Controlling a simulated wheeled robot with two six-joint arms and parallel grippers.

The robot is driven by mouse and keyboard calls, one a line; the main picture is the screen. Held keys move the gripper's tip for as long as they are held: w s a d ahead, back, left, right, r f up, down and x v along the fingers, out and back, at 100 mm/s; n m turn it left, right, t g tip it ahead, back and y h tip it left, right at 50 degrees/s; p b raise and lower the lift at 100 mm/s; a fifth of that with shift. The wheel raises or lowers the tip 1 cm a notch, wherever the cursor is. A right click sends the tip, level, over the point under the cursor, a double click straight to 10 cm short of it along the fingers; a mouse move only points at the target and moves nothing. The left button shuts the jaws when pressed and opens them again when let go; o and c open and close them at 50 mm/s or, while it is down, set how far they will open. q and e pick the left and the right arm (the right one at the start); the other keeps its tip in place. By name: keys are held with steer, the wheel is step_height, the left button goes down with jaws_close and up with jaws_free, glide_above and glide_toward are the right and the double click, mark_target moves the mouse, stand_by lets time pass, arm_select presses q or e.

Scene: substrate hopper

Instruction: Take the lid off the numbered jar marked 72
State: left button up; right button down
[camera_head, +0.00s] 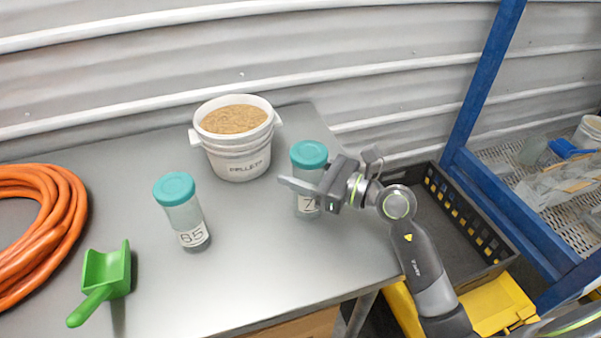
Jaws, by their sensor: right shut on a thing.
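The jar whose label shows a 7, with the rest of the number hidden by my gripper (296,186), has a clear body (308,205) and a teal lid (309,154). The lid sits on the jar. It is upright near the table's right edge. My right gripper comes in from the right and is shut on the jar's body, just below the lid. Part of the body is hidden behind the fingers. A second jar (186,219), marked 65 or 85, stands to the left with its teal lid (174,188) on. My left gripper is not in view.
A white pellet bucket (239,160) stands behind the jars. A green scoop (103,280) and a coiled orange hose (35,225) lie at the left. The front middle of the grey table (250,280) is clear. A black crate (450,262) and blue rack (485,75) are at the right.

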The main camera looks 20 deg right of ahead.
steer(key=shift+f, duration=0.25)
steer(key=shift+f, duration=0.2)
steer(key=c, duration=0.5)
jaws_free()
steer(key=shift+r, duration=0.15)
